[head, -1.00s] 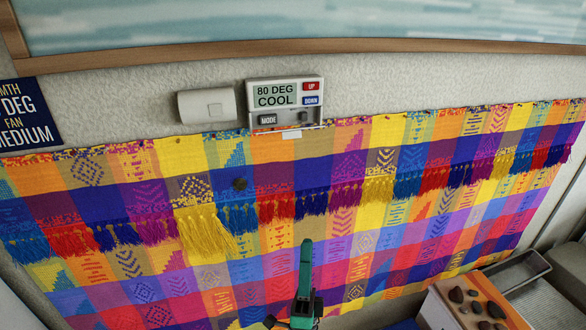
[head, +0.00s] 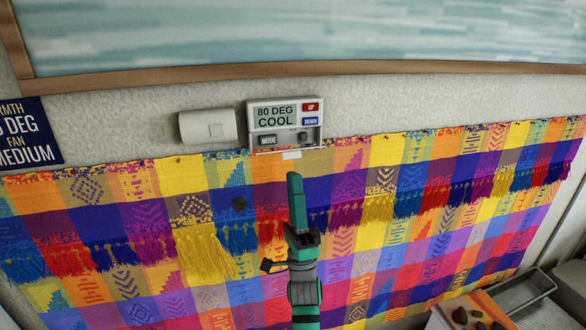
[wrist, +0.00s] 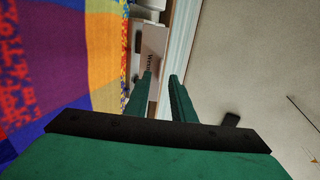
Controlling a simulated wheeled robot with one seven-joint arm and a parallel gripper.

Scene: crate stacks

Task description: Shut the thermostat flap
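The thermostat (head: 265,137) is a white wall unit with an "80 DEG COOL" display and several buttons, its front face uncovered. Its flap appears as a thin edge along the bottom, with a pale tab (head: 291,154) at the middle. I see it nearly edge-on. My green gripper (head: 294,178) points up just below the tab, apart from it in the picture; depth is unclear. In the wrist view my two fingers (wrist: 161,80) stand apart with a gap and hold nothing. A pale panel with dark lettering, whose identity I cannot tell, shows beyond them.
A blank white box (head: 208,127) is on the wall left of the thermostat. A dark blue sign (head: 28,135) is at far left. A colourful fringed cloth (head: 400,220) covers the wall below. A wooden ledge (head: 400,69) runs above. A metal tray (head: 527,292) is at lower right.

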